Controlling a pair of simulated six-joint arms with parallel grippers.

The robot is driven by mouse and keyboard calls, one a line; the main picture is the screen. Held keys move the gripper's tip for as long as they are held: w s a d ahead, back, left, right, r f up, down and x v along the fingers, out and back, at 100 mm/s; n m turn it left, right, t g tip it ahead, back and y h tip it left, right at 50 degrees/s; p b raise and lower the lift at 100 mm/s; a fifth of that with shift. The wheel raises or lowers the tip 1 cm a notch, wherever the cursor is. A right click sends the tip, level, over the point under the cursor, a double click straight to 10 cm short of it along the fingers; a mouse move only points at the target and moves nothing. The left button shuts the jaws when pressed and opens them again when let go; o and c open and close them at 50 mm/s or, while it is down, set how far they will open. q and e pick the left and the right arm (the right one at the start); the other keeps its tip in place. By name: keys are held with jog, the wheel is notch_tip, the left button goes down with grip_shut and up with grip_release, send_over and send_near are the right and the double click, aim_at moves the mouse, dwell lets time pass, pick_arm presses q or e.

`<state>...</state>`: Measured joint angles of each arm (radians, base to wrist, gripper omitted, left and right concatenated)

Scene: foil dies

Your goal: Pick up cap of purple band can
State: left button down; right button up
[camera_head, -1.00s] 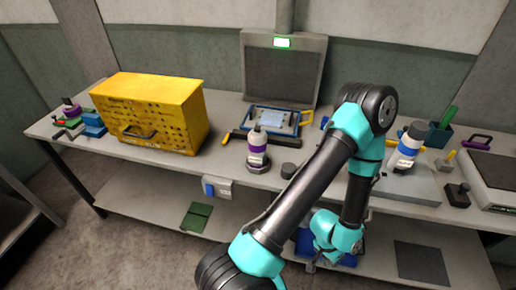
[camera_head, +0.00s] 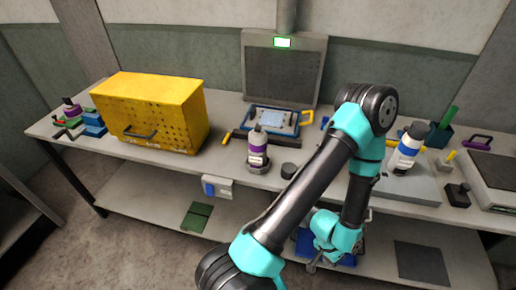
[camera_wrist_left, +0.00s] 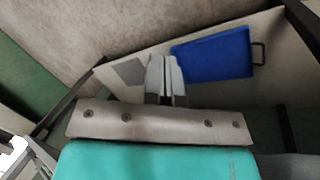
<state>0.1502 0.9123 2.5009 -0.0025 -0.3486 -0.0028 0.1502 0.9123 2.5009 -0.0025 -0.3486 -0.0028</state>
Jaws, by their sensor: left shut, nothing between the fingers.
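A white can with a purple band (camera_head: 257,150) stands upright on the bench, left of my left arm. Its top looks pale; I cannot tell whether a cap is on it. A dark round piece (camera_head: 289,170), possibly a cap, lies on the bench just right of it. My left arm bends down in front of the bench edge, its wrist low over the lower shelf. My left gripper (camera_wrist_left: 167,75) shows in the left wrist view, with its fingers together and empty. It is apart from the can and below bench height. My right gripper is not in view.
A yellow perforated box (camera_head: 150,110) stands left of the can. Behind are a blue-framed tray (camera_head: 268,118) and an upright dark panel (camera_head: 283,73). A blue-banded bottle (camera_head: 406,150) stands right of my arm. A blue flat piece (camera_wrist_left: 213,57) lies below my gripper.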

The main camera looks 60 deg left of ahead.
pick_arm(q)
jog(key=shift+c, duration=1)
grip_release()
